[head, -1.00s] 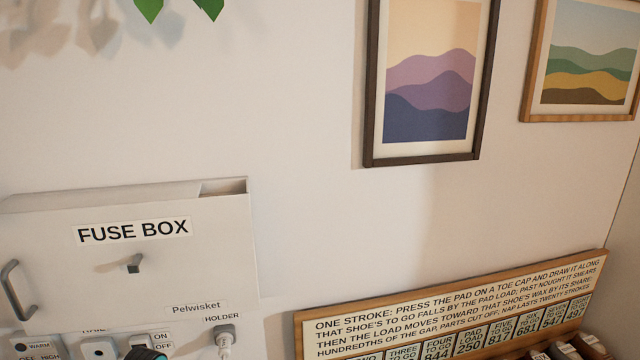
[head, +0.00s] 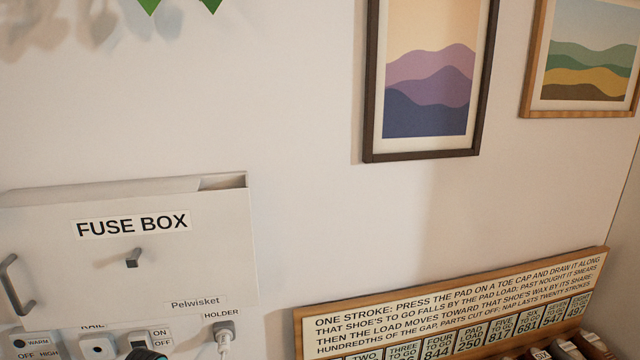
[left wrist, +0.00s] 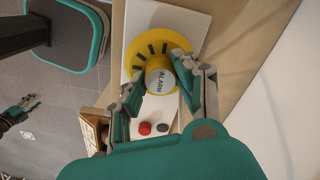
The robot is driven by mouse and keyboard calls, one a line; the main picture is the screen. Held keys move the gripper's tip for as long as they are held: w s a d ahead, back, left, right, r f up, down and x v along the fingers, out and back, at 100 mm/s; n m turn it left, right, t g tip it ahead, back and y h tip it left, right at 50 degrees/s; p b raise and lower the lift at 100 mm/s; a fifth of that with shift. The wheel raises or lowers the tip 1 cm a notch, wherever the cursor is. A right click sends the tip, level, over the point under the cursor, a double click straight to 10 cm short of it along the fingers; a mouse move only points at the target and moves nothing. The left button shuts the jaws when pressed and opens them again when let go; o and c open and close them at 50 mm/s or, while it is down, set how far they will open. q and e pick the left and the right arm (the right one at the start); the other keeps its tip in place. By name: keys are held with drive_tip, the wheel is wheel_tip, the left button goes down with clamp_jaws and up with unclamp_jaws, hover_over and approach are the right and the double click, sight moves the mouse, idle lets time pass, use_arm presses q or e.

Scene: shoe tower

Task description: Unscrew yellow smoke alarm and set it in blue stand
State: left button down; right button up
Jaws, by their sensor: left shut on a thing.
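In the left wrist view, the yellow smoke alarm (left wrist: 172,55) is a round yellow body with dark slots and a pale centre marked ALARM. It sits against a white panel (left wrist: 140,22). My left gripper (left wrist: 161,76) has one finger on each side of the alarm and is shut on it. Whether the alarm is still seated cannot be told. What looks like my right gripper (left wrist: 22,110) shows small at the left edge, far from the alarm; its jaws are unclear. The blue stand is not in view.
A red button (left wrist: 145,128) and a dark knob (left wrist: 162,127) sit just below the alarm. The head view shows a fuse box (head: 190,265), switches (head: 105,346), a holder with a plug (head: 224,335), framed pictures (head: 430,90) and a lettered board (head: 450,305).

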use_arm(q)
drive_tip(key=shift+s+f, duration=0.1)
drive_tip(key=shift+f, duration=0.05)
drive_tip(key=c, duration=0.9)
unclamp_jaws()
drive_tip(key=shift+r+p, duration=1.6)
drive_tip(key=shift+r, duration=0.2)
drive_tip(key=shift+r+p, duration=0.4)
drive_tip(key=shift+r, duration=2.35)
